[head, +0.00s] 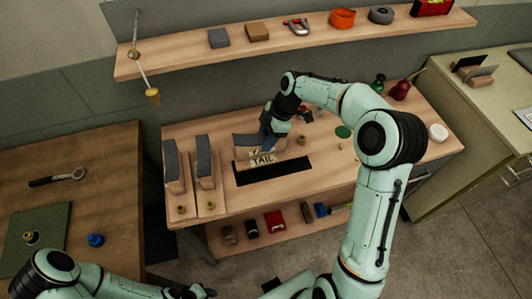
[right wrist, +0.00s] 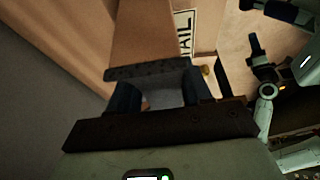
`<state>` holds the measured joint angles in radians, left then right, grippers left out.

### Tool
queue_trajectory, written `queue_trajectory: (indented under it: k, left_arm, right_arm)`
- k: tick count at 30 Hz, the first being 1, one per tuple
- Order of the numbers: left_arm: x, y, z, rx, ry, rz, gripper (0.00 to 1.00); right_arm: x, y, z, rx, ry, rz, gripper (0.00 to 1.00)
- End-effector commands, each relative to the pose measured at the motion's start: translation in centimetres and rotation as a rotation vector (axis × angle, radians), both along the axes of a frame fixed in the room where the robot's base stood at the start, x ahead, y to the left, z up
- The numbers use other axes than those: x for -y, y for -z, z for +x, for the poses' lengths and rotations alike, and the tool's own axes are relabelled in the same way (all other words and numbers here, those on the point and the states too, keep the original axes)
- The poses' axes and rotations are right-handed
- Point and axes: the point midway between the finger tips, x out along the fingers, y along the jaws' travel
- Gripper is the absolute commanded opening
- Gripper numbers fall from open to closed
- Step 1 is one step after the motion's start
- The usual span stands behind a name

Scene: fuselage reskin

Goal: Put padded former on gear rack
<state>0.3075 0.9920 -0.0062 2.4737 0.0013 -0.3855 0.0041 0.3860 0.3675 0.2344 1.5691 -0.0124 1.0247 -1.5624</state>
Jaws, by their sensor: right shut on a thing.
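My right gripper (head: 268,133) reaches down over the middle of the workbench and is shut on a padded former, wood with a dark grey pad (head: 246,140). In the right wrist view the former's wooden body (right wrist: 145,40) extends away between my right gripper's fingers (right wrist: 160,92). A label reading TAIL (head: 263,159) shows close beside the held former; it also shows in the right wrist view (right wrist: 185,35). I cannot tell whether the former touches the bench. Two similar grey-padded formers (head: 172,165) (head: 205,165) stand at the bench's left. My left gripper (head: 198,291) is partly visible at the bottom.
A shelf (head: 290,45) with several items runs behind. Several small items sit on the lower shelf (head: 290,235). A wooden table (head: 105,180) stands left, a pale counter (head: 480,115) right.

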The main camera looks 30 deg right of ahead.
Motion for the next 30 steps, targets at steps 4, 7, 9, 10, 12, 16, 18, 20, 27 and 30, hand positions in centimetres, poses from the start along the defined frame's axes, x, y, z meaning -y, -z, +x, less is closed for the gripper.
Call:
queue_trajectory:
  k: [4,7,9,10,12,16,18,20,27,30]
  left_arm:
    - [0.0,0.1,0.0,0.000,0.000,0.000,0.43]
    - [0.0,0.1,0.0,0.000,0.000,0.000,0.43]
    - [0.0,0.1,0.0,0.000,0.000,0.000,0.43]
    - [0.0,0.1,0.0,0.000,0.000,0.000,0.43]
    - [0.0,0.1,0.0,0.000,0.000,0.000,0.43]
    - [0.0,0.1,0.0,0.000,0.000,0.000,0.43]
    - [0.0,0.1,0.0,0.000,0.000,0.000,0.43]
    - [0.0,0.1,0.0,0.000,0.000,0.000,0.43]
    - [0.0,0.1,0.0,0.001,0.000,0.000,0.43]
    - [0.0,0.2,-0.1,-0.001,0.000,0.000,0.43]
  right_arm:
    - [-0.1,2.9,0.0,0.001,-0.001,0.001,0.00]
    - [0.0,3.9,0.1,0.003,0.000,0.000,0.00]
    - [0.0,4.2,0.1,0.003,0.000,0.000,0.00]
    - [0.0,4.4,0.1,0.003,0.000,0.000,0.00]
    - [0.0,4.8,0.1,0.003,0.000,0.000,0.00]
    - [0.0,6.4,0.1,0.000,0.000,0.001,0.00]
    - [-0.1,7.5,0.1,0.000,0.000,0.001,0.00]
    - [0.0,8.3,0.1,0.002,0.001,0.001,0.00]
    - [0.0,8.6,0.1,0.004,0.001,0.000,0.00]
    - [0.0,8.7,0.1,0.004,0.001,0.000,0.00]
